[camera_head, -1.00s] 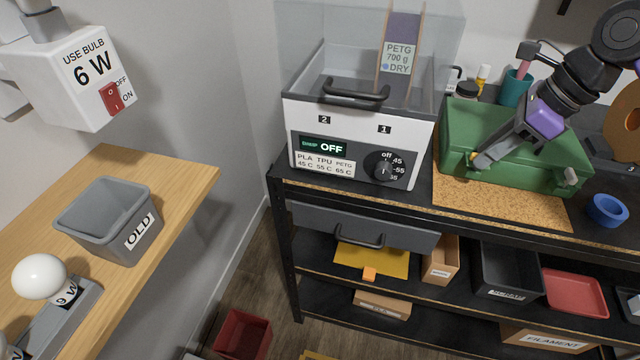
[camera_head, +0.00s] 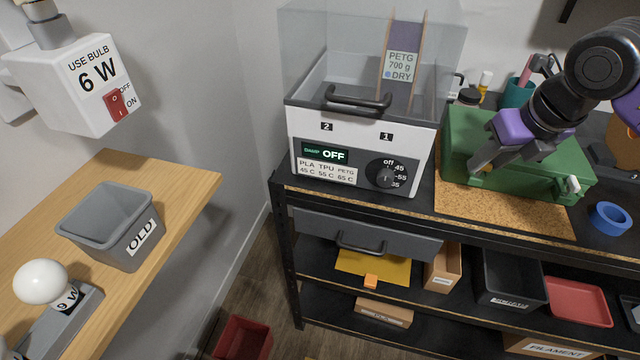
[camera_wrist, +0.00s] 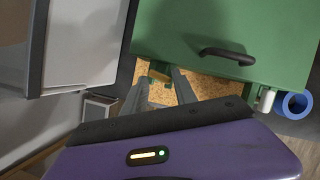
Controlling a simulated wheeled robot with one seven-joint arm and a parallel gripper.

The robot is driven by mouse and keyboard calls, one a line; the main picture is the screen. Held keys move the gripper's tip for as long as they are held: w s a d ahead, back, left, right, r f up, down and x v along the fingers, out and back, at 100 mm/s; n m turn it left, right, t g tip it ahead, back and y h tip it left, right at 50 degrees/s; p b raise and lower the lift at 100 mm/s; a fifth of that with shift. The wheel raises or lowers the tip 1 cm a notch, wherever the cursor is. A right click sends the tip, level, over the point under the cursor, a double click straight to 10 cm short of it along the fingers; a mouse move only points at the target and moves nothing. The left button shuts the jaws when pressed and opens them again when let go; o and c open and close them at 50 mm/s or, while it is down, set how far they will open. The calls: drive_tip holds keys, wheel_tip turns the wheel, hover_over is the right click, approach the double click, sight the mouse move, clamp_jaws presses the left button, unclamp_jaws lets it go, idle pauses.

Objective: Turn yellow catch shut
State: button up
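The green case (camera_head: 540,180) stands closed on the cork mat (camera_head: 490,205), a dark handle on its lid in the wrist view. The yellow catch (camera_wrist: 160,75) is at the left of the case's edge in the wrist view. My gripper hides it in the head view. My gripper (camera_head: 478,168) is at the case's front left. In the wrist view my gripper (camera_wrist: 160,84) has its two fingers apart, with the catch just beyond and between the tips. I cannot tell whether they touch it. A white catch (camera_head: 571,186) is at the front right, also seen in the wrist view (camera_wrist: 265,99).
A filament dryer (camera_head: 360,150) stands left of the case on the black bench. A blue ring (camera_head: 610,217) lies to the right. A teal cup (camera_head: 517,92) and small bottles stand behind. The shelf below holds bins and a grey drawer (camera_head: 365,235).

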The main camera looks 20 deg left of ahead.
drive_tip(key=s+r+m+h+p, duration=0.2)
drive_tip(key=s+r+m, duration=0.1)
drive_tip(key=r+m, duration=0.3)
drive_tip(key=s+a+f+n+g+y, duration=0.1)
drive_tip(key=s+a+f+n+y, duration=0.15)
drive_tip(key=a, duration=0.45)
drive_tip(key=s+a+f+n+g+y, duration=0.1)
drive_tip(key=s+a+y, duration=0.3)
drive_tip(key=a, duration=0.3)
drive_tip(key=s+a+r+n+g+y, duration=0.1)
drive_tip(key=s+a+r+g+y, duration=0.1)
drive_tip(key=s+a+y, duration=0.4)
drive_tip(key=s+a+g, duration=0.1)
drive_tip(key=s+a, duration=0.3)
drive_tip(key=a, duration=0.1)
drive_tip(key=shift+s+a+r+g+y+b, duration=0.15)
drive_tip(key=shift+s+a+g+y+b, duration=0.15)
drive_tip(key=shift+s+g+y+b, duration=0.1)
drive_tip(key=shift+n, duration=0.35)
drive_tip(key=shift+c, duration=0.5)
